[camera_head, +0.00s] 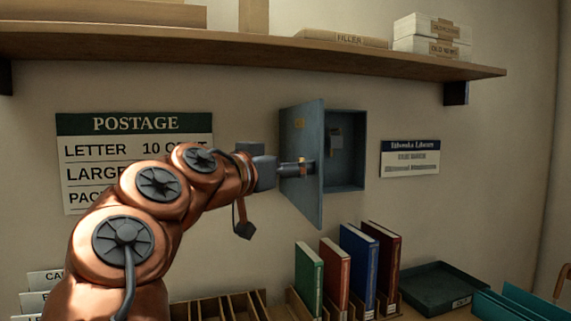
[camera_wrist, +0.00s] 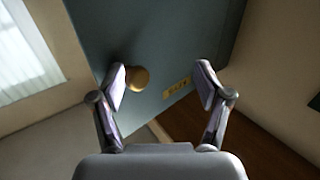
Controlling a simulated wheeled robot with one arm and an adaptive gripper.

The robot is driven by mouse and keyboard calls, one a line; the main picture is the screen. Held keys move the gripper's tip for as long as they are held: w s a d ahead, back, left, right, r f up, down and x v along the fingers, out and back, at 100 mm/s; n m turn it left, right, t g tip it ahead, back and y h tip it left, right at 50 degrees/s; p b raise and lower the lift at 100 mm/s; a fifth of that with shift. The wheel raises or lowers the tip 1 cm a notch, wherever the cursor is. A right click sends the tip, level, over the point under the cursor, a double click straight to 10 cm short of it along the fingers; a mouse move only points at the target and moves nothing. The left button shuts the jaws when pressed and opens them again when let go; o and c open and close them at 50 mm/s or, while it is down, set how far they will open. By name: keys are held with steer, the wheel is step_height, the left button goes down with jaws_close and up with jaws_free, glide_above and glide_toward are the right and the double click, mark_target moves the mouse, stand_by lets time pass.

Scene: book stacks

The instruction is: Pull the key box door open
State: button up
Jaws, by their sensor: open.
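The grey-blue key box (camera_head: 345,178) hangs on the wall under the shelf. Its door (camera_head: 303,203) stands partly open, swung out from the left side, and the inside shows at the right. My gripper (camera_head: 300,168) is at the door's outer face in the head view. In the wrist view my gripper (camera_wrist: 165,88) has its two fingers spread apart, facing the door (camera_wrist: 150,35). A round brass knob (camera_wrist: 139,79) is beside the left finger, on its inner side; I cannot tell whether they touch. A small yellow label (camera_wrist: 177,88) is near the right finger.
A wooden shelf (camera_head: 240,45) runs above the box. Several upright books (camera_head: 358,265) and a dark tray (camera_head: 434,287) are below it. A postage sign (camera_head: 90,150) is on the wall to the left, and a library sign (camera_head: 410,158) to the right.

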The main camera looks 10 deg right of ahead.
steer(key=shift+s+a+r, duration=0.1)
steer(key=shift+s+r, duration=0.15)
steer(key=shift+s, duration=0.1)
step_height(320, 180, up, 10)
stand_by(1.4)
steer(key=shift+s, duration=0.1)
stand_by(0.5)
